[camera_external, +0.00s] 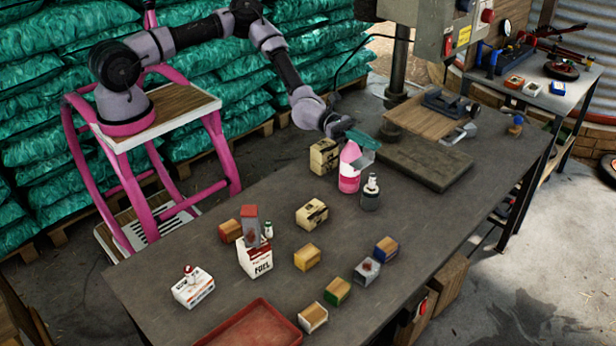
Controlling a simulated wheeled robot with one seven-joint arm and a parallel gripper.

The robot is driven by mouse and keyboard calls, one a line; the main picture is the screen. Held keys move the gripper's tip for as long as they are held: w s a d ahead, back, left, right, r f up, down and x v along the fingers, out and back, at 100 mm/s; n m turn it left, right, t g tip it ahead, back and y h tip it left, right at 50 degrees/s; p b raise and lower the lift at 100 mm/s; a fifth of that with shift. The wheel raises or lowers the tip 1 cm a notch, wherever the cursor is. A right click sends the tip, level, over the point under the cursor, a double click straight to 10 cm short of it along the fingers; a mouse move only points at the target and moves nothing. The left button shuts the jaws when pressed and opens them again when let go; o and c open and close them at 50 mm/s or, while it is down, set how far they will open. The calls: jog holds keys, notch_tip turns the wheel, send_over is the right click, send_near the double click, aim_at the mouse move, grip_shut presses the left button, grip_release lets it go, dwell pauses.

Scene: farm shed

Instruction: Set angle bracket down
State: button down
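My gripper (346,130) is over the table, just above and behind a pink bottle (349,170). A teal piece overlaps its end, and I cannot tell whether that belongs to the gripper or the bottle. The fingers are too small and covered to show whether they are open or shut, and I see no bracket clearly in them. A grey, angled metal piece (459,134), possibly the angle bracket, lies at the right edge of the wooden board, well to the right of the gripper.
A dark bottle (370,194) stands beside the pink one. A drill press with a wooden board (425,117), a vise (451,104) and a dark slab (425,162) is to the right. Several small boxes, a fuel carton (255,258) and a red tray (255,325) fill the near left.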

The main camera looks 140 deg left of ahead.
notch_tip(320, 180, down, 25)
jog(key=shift+r, duration=0.1)
dwell(0.3)
jog(key=c, duration=1.1)
grip_release()
